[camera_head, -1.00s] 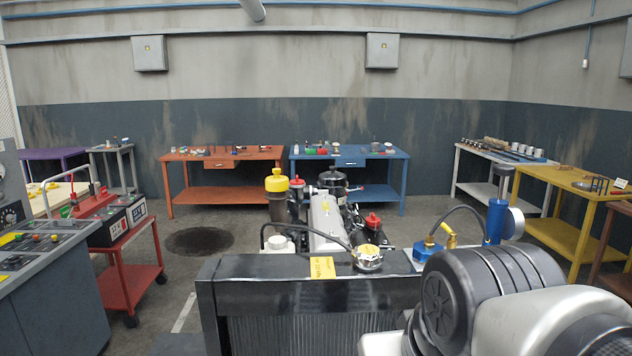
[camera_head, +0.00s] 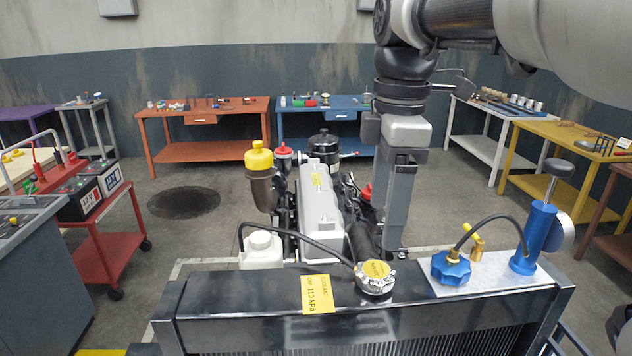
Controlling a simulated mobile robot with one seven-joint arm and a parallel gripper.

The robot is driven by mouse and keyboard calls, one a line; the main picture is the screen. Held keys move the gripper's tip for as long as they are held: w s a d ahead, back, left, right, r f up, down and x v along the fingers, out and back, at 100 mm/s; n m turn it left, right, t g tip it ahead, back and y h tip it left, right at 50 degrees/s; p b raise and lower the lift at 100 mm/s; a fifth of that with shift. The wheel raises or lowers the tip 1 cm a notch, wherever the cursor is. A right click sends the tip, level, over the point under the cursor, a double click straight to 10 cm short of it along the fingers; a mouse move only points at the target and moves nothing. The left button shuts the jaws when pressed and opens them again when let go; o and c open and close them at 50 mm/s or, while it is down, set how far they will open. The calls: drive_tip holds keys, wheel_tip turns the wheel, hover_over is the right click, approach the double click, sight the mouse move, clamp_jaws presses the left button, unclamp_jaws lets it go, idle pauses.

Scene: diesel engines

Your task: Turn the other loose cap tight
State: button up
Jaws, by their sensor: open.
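A silver radiator cap (camera_head: 376,277) with a yellow top label sits on the black radiator top, with a hose beside it. A white cap (camera_head: 260,240) tops the white bottle left of the engine. A yellow cap (camera_head: 259,156) sits on the brown filler behind it. Red caps show at the engine's back left (camera_head: 284,151) and at its right side (camera_head: 366,193). I cannot tell which cap is loose. My gripper (camera_head: 391,246) points down, open and seemingly empty, to the right of and beyond the radiator cap. It partly hides the engine's right side. Its finger gap is not clear.
A blue cap (camera_head: 451,267) and a blue hand pump (camera_head: 537,235) stand on a metal plate (camera_head: 487,277) at right. A yellow tag (camera_head: 318,294) hangs on the radiator. A red cart (camera_head: 103,250) stands left. Workbenches line the walls, with open floor between.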

drive_tip(key=n+b, duration=0.1)
hover_over(376, 268)
wheel_tip(376, 268, down, 6)
drive_tip(key=shift+f, duration=0.25)
wheel_tip(376, 268, down, 4)
drive_tip(key=b, duration=0.4)
drive_tip(key=shift+s+f, duration=0.1)
drive_tip(key=shift+r+p, duration=0.3)
drive_tip(key=shift+r, duration=0.05)
drive_tip(key=shift+f, duration=0.15)
drive_tip(key=c, duration=1.5)
